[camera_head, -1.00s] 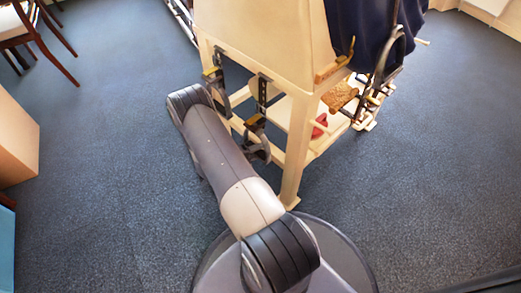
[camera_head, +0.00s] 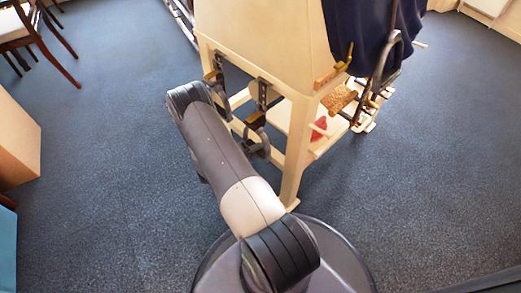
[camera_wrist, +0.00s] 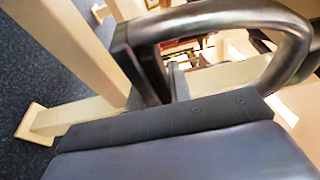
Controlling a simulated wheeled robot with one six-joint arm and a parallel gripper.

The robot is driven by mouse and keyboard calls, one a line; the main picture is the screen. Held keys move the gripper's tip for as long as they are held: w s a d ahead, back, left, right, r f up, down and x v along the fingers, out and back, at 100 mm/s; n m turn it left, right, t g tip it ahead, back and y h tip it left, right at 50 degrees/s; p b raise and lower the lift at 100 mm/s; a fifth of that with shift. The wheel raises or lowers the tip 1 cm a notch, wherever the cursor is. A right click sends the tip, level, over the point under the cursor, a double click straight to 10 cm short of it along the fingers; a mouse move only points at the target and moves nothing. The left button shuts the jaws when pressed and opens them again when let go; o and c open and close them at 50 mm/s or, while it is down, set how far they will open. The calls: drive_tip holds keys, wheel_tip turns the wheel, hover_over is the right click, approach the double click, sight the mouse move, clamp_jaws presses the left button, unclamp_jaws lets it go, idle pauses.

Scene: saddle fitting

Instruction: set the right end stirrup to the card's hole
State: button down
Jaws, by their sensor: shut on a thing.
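The right end stirrup (camera_head: 256,146) is a dark metal loop at the near end of the pale wooden stand (camera_head: 290,165). It hangs below a dark strap with holes (camera_head: 262,92), and a yellowish piece (camera_head: 254,121) shows at its top. A second stirrup (camera_head: 217,92) hangs to its left, partly behind my arm. In the wrist view a dark curved metal loop (camera_wrist: 218,17) stands close beyond my gripper (camera_wrist: 190,112), whose dark body fills the bottom. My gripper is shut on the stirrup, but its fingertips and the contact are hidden. I cannot make out the card.
A dark blue cloth (camera_head: 365,40) hangs over the stand's right side. A brown textured block (camera_head: 340,99) and metal fittings project there. A red object (camera_head: 319,128) is on the lower shelf. Chairs (camera_head: 30,40) and a cabinet (camera_head: 18,145) are at left. The blue floor between is clear.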

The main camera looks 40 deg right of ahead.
wheel_tip(320, 180, up, 6)
drive_tip(key=p, duration=0.2)
drive_tip(key=shift+p, duration=0.35)
drive_tip(key=shift+f, duration=0.1)
drive_tip(key=c, duration=1.3)
unclamp_jaws()
drive_tip(key=shift+w+a, duration=0.1)
drive_tip(key=p+v, duration=0.1)
drive_tip(key=v, duration=0.9)
drive_tip(key=shift+a, duration=0.3)
